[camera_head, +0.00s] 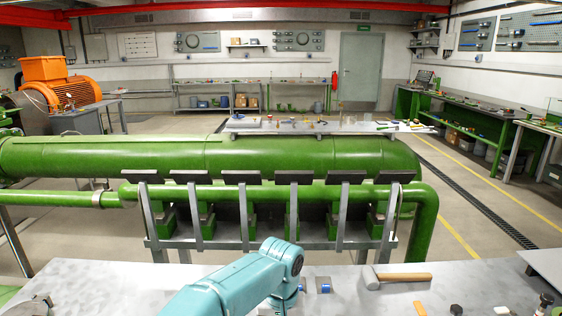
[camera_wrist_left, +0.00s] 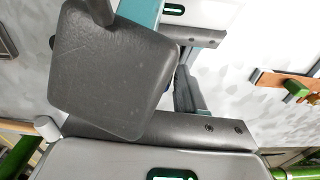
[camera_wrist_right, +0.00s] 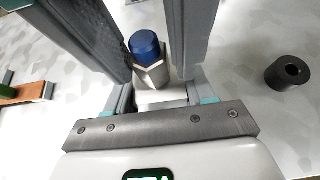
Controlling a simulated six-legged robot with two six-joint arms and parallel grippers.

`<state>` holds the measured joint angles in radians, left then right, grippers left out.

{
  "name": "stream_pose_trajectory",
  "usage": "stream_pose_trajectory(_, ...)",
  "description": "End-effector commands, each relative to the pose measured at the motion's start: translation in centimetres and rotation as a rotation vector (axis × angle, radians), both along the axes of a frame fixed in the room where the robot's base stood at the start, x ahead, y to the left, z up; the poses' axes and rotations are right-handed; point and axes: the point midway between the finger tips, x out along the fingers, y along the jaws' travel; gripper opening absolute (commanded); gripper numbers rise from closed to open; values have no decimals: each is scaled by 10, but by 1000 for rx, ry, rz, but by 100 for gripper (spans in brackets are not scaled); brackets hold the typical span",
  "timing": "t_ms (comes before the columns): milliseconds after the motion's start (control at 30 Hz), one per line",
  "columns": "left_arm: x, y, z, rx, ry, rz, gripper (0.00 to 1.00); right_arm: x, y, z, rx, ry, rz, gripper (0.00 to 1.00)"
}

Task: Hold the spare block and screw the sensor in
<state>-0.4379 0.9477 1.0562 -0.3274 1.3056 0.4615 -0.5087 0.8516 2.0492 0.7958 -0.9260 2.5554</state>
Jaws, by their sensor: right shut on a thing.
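In the right wrist view my right gripper (camera_wrist_right: 150,70) is shut on the sensor (camera_wrist_right: 145,47), a part with a ribbed blue cap and a pale hexagonal metal body. The sensor sits between the two grey fingers. In the left wrist view a large dark grey rounded slab (camera_wrist_left: 108,72) fills the left and centre and hides most of my left gripper's jaws. I cannot tell whether this slab is the spare block. Part of my right gripper (camera_wrist_left: 200,38) shows behind it. The head view shows neither jaw, only a teal arm link of mine over the bench.
The grey bench (camera_head: 90,285) carries a hammer (camera_head: 395,277), a small blue-marked part (camera_head: 323,286) and small parts at the right. A dark hollow cylinder (camera_wrist_right: 289,73) lies right of my right gripper. A brown piece with green on it (camera_wrist_left: 290,85) lies at the right.

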Motion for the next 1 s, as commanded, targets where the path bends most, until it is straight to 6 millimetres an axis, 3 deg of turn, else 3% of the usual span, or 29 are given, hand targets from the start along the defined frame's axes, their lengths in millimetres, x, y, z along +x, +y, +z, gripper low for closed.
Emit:
stream_pose_trajectory(300, 0, 0, 3, -1, -2, 0, 38, 0, 0, 0, 0, 0, 0, 14)
stream_pose_trajectory(800, 0, 0, 55, 0, -2, 0, 38, 0, 0, 0, 0, 0, 0, 14)
stream_pose_trajectory(1000, 0, 0, 61, 0, 0, -1, 38, 0, 0, 0, 0, 0, 0, 14)
